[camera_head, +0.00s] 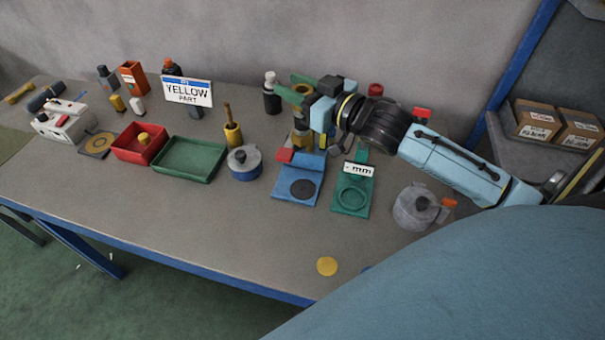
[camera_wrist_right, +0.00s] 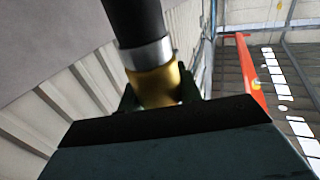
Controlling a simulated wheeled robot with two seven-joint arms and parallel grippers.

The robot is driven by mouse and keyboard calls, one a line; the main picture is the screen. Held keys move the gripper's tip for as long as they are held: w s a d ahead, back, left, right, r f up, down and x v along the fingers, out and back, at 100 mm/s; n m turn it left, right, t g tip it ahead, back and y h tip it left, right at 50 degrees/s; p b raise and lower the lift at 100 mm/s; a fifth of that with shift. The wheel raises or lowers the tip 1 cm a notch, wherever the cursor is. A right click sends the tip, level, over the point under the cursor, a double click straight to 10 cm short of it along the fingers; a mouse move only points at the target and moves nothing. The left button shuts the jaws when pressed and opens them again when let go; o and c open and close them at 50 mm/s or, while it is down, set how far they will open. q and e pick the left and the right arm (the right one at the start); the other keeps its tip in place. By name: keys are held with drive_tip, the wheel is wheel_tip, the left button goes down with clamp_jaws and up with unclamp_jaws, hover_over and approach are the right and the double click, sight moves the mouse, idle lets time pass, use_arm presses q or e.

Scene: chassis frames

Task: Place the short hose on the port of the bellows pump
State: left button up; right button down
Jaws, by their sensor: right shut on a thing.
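My right gripper (camera_head: 292,86) reaches in from the right above the back of the bench. It is shut on a short piece, seen in the right wrist view as a black hose (camera_wrist_right: 136,20) with a silver band and a brass-coloured end between the fingers. A brass-coloured part (camera_head: 303,139) stands below the gripper, partly hidden by it. I cannot tell for sure which object is the bellows pump or where its port is. A grey-lidded blue round pot (camera_head: 244,163) and a grey round body (camera_head: 415,208) with an orange tip stand nearer the front. My left gripper is not in view.
A red tray (camera_head: 120,148), a green tray (camera_head: 188,174), a blue plate (camera_head: 306,168) and a green plate (camera_head: 362,207) lie on the bench. A black bottle (camera_head: 271,99) stands just left of my right gripper. The front of the bench is mostly clear.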

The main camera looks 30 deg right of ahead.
sight(297, 137)
wheel_tip(297, 137, down, 13)
drive_tip(key=shift+r+b, duration=0.1)
drive_tip(key=shift+b, duration=0.6)
drive_tip(key=shift+f+b, duration=0.35)
drive_tip(key=shift+f, duration=2.1)
drive_tip(key=shift+f, duration=0.15)
drive_tip(key=c, duration=1)
unclamp_jaws()
drive_tip(key=shift+o, duration=0.2)
drive_tip(key=v, duration=1.2)
